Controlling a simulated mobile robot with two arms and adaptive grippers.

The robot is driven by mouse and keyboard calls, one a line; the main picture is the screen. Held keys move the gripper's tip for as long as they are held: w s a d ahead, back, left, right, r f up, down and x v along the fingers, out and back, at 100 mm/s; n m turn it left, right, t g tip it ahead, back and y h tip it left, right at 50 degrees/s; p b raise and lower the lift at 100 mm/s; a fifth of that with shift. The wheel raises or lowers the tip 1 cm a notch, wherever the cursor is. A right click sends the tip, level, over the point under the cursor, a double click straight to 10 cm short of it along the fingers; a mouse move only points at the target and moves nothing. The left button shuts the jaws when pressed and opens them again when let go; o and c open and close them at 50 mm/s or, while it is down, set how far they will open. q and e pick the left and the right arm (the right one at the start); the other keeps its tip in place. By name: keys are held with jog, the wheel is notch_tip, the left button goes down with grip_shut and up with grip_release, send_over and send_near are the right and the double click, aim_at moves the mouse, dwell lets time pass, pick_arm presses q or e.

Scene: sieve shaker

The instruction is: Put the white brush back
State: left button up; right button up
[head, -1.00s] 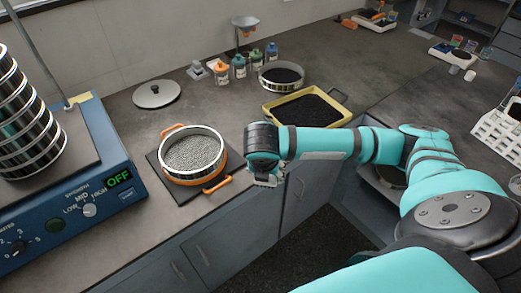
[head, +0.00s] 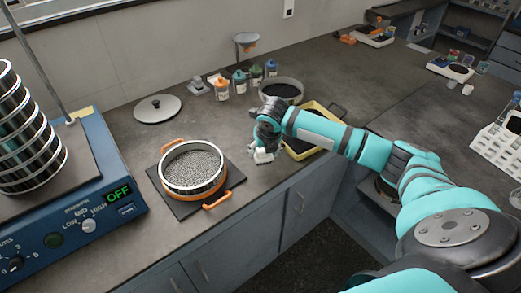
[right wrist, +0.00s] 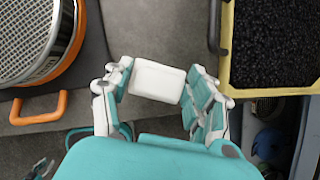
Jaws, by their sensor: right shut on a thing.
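The white brush (head: 263,156) is in my right gripper (head: 266,146). In the right wrist view it is a white rounded block (right wrist: 157,82) between the two fingers of the right gripper (right wrist: 158,90), which is shut on it. Its bristles are hidden. The right gripper hangs over the counter, between the orange-handled sieve and the yellow tray. My left gripper does not show in the head view.
A sieve with grey grains (head: 192,169) stands on a dark mat to the left. A yellow tray of black grains (head: 325,114) is partly behind my arm. A blue shaker base (head: 110,160) with stacked sieves is at far left. Bottles and a lid (head: 157,108) stand behind.

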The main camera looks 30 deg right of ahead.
aim_at(261, 151)
jog(key=w, duration=0.1)
jog(key=w+d, duration=0.1)
jog(key=w, duration=0.1)
jog(key=shift+w+f, duration=0.1)
jog(key=shift+w, duration=0.05)
jog(key=shift+d+f+p, duration=0.1)
jog(key=shift+f+p, duration=0.35)
jog(key=shift+f, duration=1.35)
jog(key=o, duration=0.8)
jog(key=shift+f, duration=0.1)
jog(key=shift+o, duration=0.2)
jog(key=v, duration=1.2)
